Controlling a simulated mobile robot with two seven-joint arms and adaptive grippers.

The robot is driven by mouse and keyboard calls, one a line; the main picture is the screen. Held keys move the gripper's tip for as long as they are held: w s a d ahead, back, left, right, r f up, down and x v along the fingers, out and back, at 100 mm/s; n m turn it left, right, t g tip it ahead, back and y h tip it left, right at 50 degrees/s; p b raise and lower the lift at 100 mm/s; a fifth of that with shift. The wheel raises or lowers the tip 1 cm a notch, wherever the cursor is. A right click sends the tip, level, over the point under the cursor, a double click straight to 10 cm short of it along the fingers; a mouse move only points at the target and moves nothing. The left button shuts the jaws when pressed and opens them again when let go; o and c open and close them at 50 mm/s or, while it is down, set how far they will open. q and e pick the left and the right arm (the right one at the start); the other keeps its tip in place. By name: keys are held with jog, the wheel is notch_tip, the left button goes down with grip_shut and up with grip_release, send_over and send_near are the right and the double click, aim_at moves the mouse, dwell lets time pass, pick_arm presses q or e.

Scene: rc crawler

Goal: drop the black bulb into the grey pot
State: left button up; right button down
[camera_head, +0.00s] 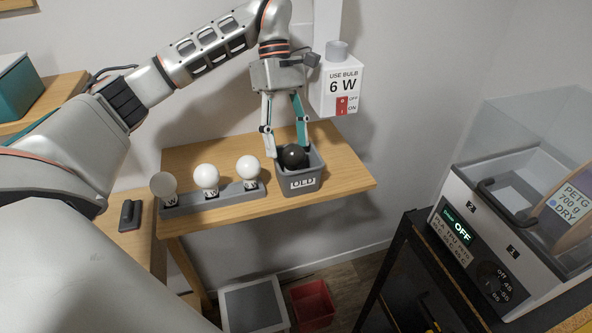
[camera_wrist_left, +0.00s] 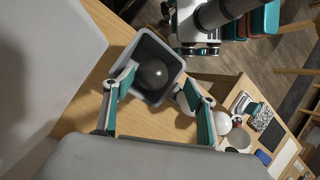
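The black bulb (camera_head: 293,157) sits in the mouth of the grey pot (camera_head: 303,183) marked OLD, with its top showing above the front rim. In the left wrist view the bulb (camera_wrist_left: 153,76) shows inside the pot's rim (camera_wrist_left: 147,37). My left gripper (camera_head: 287,151) is directly above the pot, pointing down. Its fingers stand apart on either side of the bulb, and in the left wrist view (camera_wrist_left: 155,80) gaps show between them and the bulb. The lower part of the bulb is hidden in the pot.
A grey rack (camera_head: 228,197) with three pale bulbs stands left of the pot on the wooden table (camera_head: 345,174). A white lamp box (camera_head: 342,83) reading USE BULB 6 W hangs close behind right. A filament dryer (camera_head: 500,240) stands right; a red bin (camera_head: 312,305) is below.

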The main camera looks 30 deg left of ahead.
pick_arm(q)
jog(key=v, duration=1.2)
dwell(0.3)
dwell(0.4)
